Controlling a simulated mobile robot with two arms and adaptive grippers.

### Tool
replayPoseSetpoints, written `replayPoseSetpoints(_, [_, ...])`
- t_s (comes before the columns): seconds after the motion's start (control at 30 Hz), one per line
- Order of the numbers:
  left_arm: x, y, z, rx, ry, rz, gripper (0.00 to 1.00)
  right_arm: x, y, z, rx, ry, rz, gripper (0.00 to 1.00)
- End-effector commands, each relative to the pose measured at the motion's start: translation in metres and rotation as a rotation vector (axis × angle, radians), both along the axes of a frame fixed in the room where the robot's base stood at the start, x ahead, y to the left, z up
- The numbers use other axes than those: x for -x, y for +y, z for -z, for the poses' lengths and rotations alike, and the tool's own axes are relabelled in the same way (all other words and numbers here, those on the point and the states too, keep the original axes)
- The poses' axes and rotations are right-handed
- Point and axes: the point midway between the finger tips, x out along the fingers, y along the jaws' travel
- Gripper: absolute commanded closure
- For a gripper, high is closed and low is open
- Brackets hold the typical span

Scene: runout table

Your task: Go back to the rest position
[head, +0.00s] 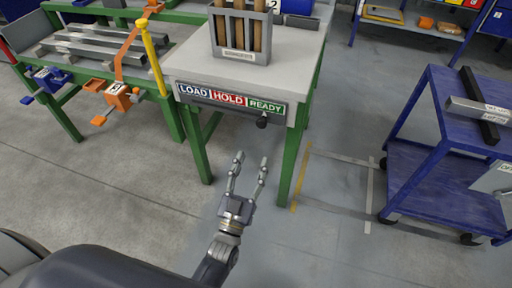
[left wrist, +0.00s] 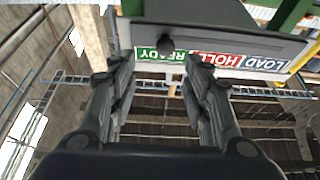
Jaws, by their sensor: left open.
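My left gripper (head: 250,172) is open and empty. It is in front of the green-legged table (head: 190,62) and lower than its top, with its fingers pointing toward the table. In the left wrist view the two fingers (left wrist: 160,75) are spread apart with nothing between them. The LOAD HOLD READY strip (head: 230,100) is on the table's front edge, and it also shows upside down in the left wrist view (left wrist: 215,58). A dark knob (head: 262,122) is below the strip's READY end. My right gripper is not in view.
A grey holder (head: 240,56) with wooden-looking bars stands on the table. A blue cart (head: 425,165) with metal bars on top stands at the right. An orange stop (head: 118,97) and a yellow post (head: 153,58) are at the left. Floor between table and cart is clear.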

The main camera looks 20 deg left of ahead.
Motion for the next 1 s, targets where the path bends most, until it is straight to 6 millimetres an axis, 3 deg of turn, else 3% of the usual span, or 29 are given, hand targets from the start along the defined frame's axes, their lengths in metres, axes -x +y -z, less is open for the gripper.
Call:
replayPoseSetpoints(0.2, [0.011, 0.000, 0.005, 0.000, 0.000, 0.000, 0.55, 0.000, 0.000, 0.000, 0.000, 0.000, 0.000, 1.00])
replayPoseSetpoints(0.77, [0.010, 0.001, 0.006, -0.003, 0.014, 0.002, 0.55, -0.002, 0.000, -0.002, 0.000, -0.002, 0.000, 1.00])
replayPoseSetpoints(0.87, [0.006, 0.002, 0.011, -0.010, 0.068, 0.010, 0.55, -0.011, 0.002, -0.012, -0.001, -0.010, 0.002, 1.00])
replayPoseSetpoints(1.0, [-0.002, 0.006, 0.025, -0.029, 0.224, 0.031, 0.55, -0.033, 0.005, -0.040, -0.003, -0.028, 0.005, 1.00])
